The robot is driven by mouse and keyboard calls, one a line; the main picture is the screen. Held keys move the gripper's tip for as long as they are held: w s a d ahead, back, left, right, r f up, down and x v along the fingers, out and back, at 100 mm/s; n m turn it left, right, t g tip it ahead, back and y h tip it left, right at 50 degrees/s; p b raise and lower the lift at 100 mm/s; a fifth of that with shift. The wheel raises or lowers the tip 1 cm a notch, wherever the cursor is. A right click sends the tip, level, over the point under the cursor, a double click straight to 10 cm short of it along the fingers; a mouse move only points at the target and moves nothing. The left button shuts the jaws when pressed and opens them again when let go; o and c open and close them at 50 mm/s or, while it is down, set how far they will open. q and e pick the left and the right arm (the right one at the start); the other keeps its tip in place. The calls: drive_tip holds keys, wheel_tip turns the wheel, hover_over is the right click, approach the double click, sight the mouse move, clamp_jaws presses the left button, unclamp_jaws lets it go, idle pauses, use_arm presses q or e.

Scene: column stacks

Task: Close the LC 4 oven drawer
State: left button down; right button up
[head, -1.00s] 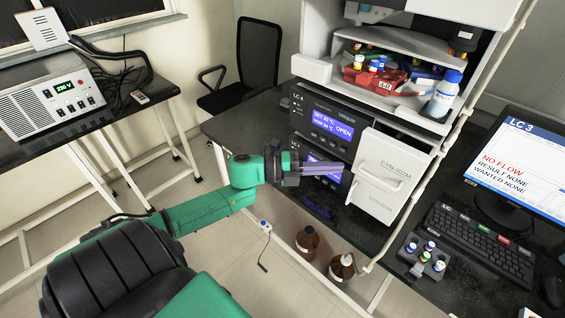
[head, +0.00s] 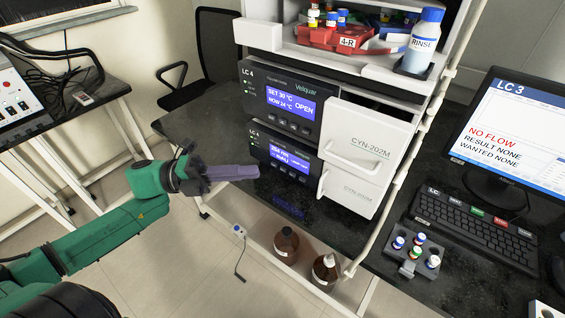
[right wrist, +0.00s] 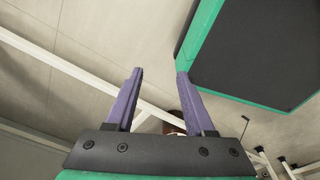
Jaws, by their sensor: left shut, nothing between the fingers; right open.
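The LC 4 oven (head: 283,104) is the upper dark unit in the column stack in the head view. Its display reads SET 30 °C, NOW 24 °C, OPEN. Its white drawer front (head: 366,137), marked CYN-202M, stands out to the right of the display and has a white bar handle (head: 352,163). My left gripper (head: 257,172) is shut and empty, with its purple fingers in front of the lower unit's display, left of the drawer and apart from its handle. My right gripper (right wrist: 158,75) is open and empty in the right wrist view.
A lower unit (head: 282,155) with a similar white front sits under the oven. A tray (head: 331,38) marked 4-R and a RINSE bottle (head: 422,42) stand above. Brown bottles (head: 286,245) are below the bench. A keyboard (head: 474,227) and vial rack (head: 414,256) lie right.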

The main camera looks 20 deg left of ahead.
use_arm(q)
drive_tip(key=p, duration=0.3)
approach(333, 157)
drive_tip(key=f+x, duration=0.1)
drive_tip(key=x, duration=0.4)
drive_tip(key=shift+w+d+r, duration=0.1)
drive_tip(key=shift+d+r, duration=0.05)
drive_tip(key=shift+r, duration=0.3)
use_arm(e)
drive_tip(key=shift+s+a+r, duration=0.1)
drive_tip(key=shift+s+r, duration=0.25)
drive_tip(key=shift+r, duration=0.3)
drive_tip(key=shift+s+r, duration=0.35)
drive_tip(key=shift+r, duration=0.25)
drive_tip(key=shift+f, duration=0.1)
